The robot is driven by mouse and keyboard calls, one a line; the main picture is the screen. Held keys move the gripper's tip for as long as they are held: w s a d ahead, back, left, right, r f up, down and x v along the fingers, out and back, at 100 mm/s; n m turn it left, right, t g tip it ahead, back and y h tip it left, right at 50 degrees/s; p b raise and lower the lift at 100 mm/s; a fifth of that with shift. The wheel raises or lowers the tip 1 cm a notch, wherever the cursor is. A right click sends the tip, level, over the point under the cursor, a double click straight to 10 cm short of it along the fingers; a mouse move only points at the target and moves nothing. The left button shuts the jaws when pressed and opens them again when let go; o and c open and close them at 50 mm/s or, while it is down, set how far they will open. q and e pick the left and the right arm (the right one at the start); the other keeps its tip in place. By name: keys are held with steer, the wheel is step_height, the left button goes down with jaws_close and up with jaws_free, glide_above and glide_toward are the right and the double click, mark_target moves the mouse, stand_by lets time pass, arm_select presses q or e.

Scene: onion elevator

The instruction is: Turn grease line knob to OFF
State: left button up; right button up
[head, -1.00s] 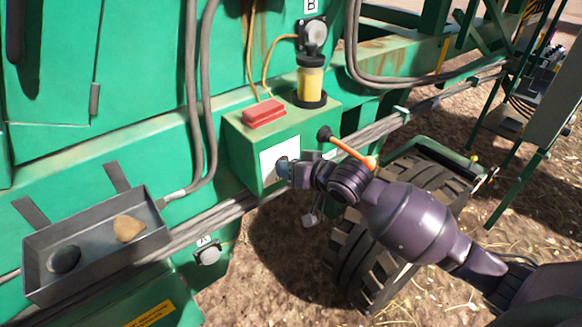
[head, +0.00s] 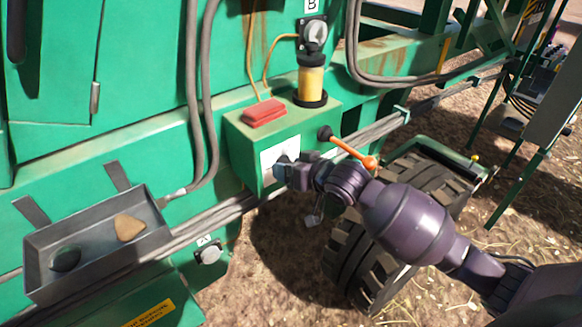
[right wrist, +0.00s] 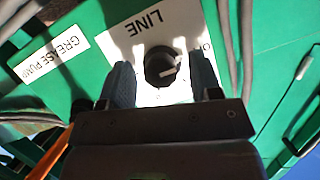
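The grease line knob (right wrist: 162,66) is a round black dial with a pale pointer mark, on a white plate (right wrist: 150,28) lettered LINE, upside down in the right wrist view. My right gripper (right wrist: 162,78) is open, with one finger on each side of the knob and a visible gap to both. In the head view, the right gripper (head: 281,172) is at the white plate (head: 280,152) on the green box's front. It hides the knob there. My left gripper is not in view.
An orange lever with a black knob (head: 325,133) stands just above my right wrist. A red block (head: 265,113) and a yellow cylinder (head: 311,84) sit on the green box (head: 232,140). A tray (head: 95,285) with two stones is at lower left; a tyre (head: 350,265) is below my arm.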

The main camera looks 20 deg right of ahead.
steer(key=shift+r, duration=0.1)
steer(key=v, duration=1)
steer(key=shift+s+b, duration=0.35)
steer(key=shift+b, duration=0.1)
steer(key=shift+d+r, duration=0.1)
steer(key=shift+r, duration=0.05)
steer(key=s+d+f+n+t+h, duration=0.1)
steer(key=d+f+n+t+h, duration=0.3)
steer(key=f, duration=0.8)
steer(key=s+d+f+m+g+h+b, duration=0.2)
steer(key=s+f+m+g, duration=0.2)
steer(key=s+f, duration=1.2)
steer(key=shift+s+f+m+g, duration=0.3)
steer(key=shift+f+m, duration=0.1)
steer(key=shift+m, duration=0.1)
